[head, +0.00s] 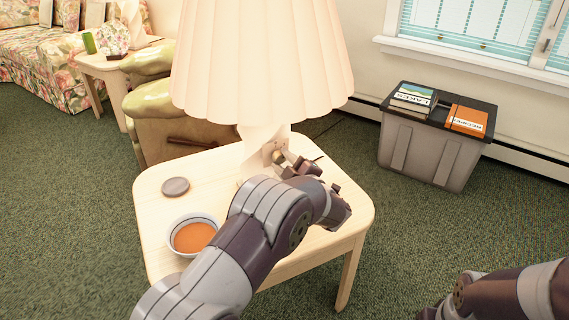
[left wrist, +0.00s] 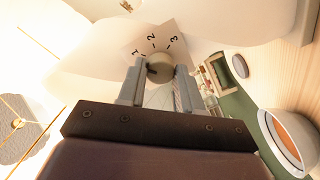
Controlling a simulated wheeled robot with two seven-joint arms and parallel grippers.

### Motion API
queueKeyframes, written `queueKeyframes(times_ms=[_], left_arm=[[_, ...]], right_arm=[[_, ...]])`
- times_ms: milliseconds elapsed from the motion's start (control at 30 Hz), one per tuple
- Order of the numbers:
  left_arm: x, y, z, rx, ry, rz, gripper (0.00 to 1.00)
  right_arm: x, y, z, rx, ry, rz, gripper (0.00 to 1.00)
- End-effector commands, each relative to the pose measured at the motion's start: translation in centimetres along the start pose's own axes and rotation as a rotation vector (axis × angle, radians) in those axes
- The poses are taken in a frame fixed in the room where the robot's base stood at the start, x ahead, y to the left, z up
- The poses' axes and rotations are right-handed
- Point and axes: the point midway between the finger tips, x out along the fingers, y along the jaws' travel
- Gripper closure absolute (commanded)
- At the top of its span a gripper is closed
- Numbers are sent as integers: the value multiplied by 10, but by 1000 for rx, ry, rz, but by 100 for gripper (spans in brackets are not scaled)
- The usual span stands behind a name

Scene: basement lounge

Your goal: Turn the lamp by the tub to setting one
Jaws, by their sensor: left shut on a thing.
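The lamp (head: 262,60) has a large pleated cream shade and a pale base, and stands on a light wood side table. On its base is a dial plate (left wrist: 160,42) marked 1, 2 and 3, with a round knob (left wrist: 159,68) in front of it. My left gripper (head: 284,160) reaches the lamp's base below the shade. In the left wrist view its two fingers close on either side of the knob. Which number the knob points to cannot be made out. The grey tub (head: 428,150) stands on the carpet to the right of the table.
On the table (head: 150,215) are a bowl with orange contents (head: 194,236) and a round grey disc (head: 175,187). Books (head: 412,98) lie on the tub's dark lid. A wooden chair with green cushions (head: 150,105) is behind the table. Carpet between table and tub is clear.

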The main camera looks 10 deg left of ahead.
Motion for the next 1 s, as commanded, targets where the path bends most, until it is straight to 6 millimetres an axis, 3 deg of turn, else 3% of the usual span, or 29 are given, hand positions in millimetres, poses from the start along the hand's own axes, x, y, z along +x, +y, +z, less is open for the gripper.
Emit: queueKeyframes(times_ms=[367,400,433,467,767,867,1000], left_arm=[[0,-1,0,-1,-1,-2,96],[0,-1,0,0,-1,-2,52],[0,-1,0,0,-1,-2,43],[0,-1,0,-1,-1,-2,40],[-3,0,0,-1,-2,-1,40],[-18,2,-1,0,-4,0,40],[-56,4,-2,1,-6,2,40]], right_arm=[[0,0,0,0,0,0,0],[0,0,0,0,0,0,0],[0,0,0,0,0,0,0],[0,0,0,0,0,0,0],[-2,0,0,0,0,0,0],[-8,0,-1,0,0,0,0],[-20,0,-2,0,0,0,0]])
